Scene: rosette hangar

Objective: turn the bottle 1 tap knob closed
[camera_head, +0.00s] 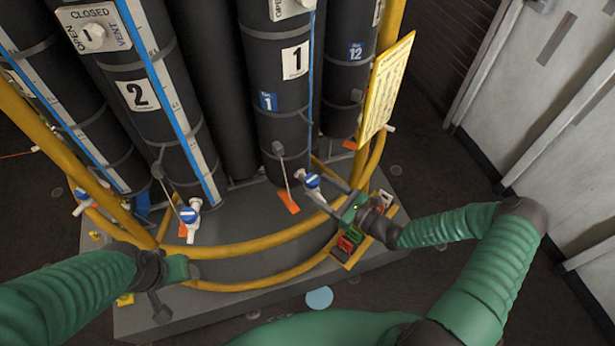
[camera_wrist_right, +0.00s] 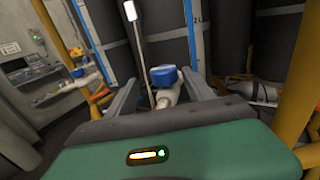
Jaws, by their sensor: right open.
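Bottle 1 (camera_head: 277,125) is a dark upright cylinder with a white "1" label in the head view. Its tap has a blue knob (camera_head: 312,180) low at the bottle's foot. In the right wrist view the blue knob (camera_wrist_right: 164,76) sits on a white tap body (camera_wrist_right: 168,97). My right gripper (camera_head: 319,188) is open at this tap. In the right wrist view its two fingers (camera_wrist_right: 161,84) stand on either side of the knob, with visible gaps. My left gripper (camera_head: 178,288) is low at the left, away from the bottle 1 tap; its jaw opening is unclear.
Yellow rails (camera_head: 250,248) curve in front of the bottles. Bottle 2 (camera_head: 150,125) and its blue-knobbed tap (camera_head: 189,215) stand to the left. A yellow placard (camera_head: 387,90) hangs at the right. A small box with coloured parts (camera_head: 350,240) sits beneath my right wrist.

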